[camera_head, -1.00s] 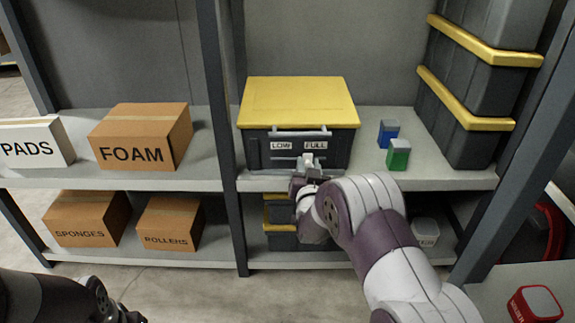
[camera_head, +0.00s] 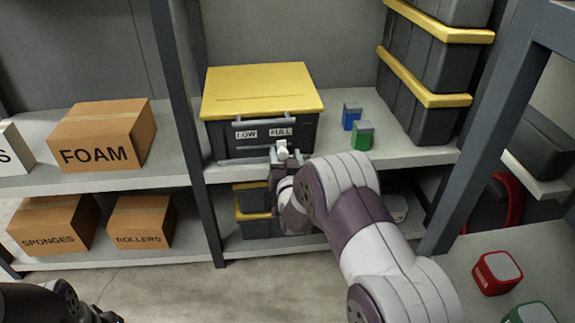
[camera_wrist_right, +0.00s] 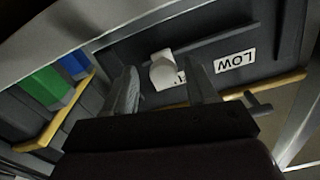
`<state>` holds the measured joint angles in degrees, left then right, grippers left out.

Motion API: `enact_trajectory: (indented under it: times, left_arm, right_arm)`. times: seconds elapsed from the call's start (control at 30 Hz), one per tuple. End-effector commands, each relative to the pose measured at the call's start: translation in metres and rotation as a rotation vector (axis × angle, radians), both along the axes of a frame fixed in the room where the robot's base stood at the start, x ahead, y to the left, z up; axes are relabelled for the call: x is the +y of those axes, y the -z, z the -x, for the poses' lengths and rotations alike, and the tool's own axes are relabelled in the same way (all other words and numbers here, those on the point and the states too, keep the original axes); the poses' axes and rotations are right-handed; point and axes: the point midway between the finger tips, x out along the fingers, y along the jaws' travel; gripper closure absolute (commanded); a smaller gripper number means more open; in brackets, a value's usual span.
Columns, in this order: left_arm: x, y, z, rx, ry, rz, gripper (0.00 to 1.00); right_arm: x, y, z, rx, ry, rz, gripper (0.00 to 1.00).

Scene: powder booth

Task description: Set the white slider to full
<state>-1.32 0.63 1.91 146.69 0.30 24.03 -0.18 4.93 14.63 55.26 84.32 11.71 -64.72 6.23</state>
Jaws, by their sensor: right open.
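The white slider (camera_head: 281,147) is on the front of a dark case with a yellow lid (camera_head: 262,90), on the upper shelf. It sits below the FULL label (camera_head: 280,132), right of the LOW label (camera_head: 246,134). In the right wrist view the slider (camera_wrist_right: 163,72) shows in front of the partly hidden FULL label, with LOW (camera_wrist_right: 236,62) to its right. My right gripper (camera_wrist_right: 163,90) is open, its fingers on either side of the slider; contact is unclear. My left arm shows at the lower left of the head view, its gripper out of frame.
A blue block (camera_head: 352,115) and a green block (camera_head: 362,136) stand right of the case, near stacked dark crates (camera_head: 425,105). A handle bar (camera_head: 277,118) crosses the case front. Shelf posts stand left and right. Cardboard boxes (camera_head: 101,135) are on the left shelves.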

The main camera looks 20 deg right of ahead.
Motion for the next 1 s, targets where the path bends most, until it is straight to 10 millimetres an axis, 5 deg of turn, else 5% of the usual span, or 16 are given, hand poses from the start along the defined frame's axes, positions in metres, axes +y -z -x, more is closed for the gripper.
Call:
enact_trajectory:
  times: [0.2,0.43,1.0]
  left_arm:
    - [0.000,-0.036,0.000,-0.001,0.000,0.000,0.22]
    - [0.000,-0.051,0.000,-0.001,0.000,0.000,0.22]
    - [0.000,-0.051,0.000,0.000,0.000,0.000,0.22]
  right_arm:
    - [0.016,-0.008,0.057,0.004,-0.001,0.000,0.43]
    - [0.027,-0.003,0.101,0.002,0.002,-0.002,0.43]
    - [0.029,0.000,0.108,0.005,0.002,0.002,0.43]
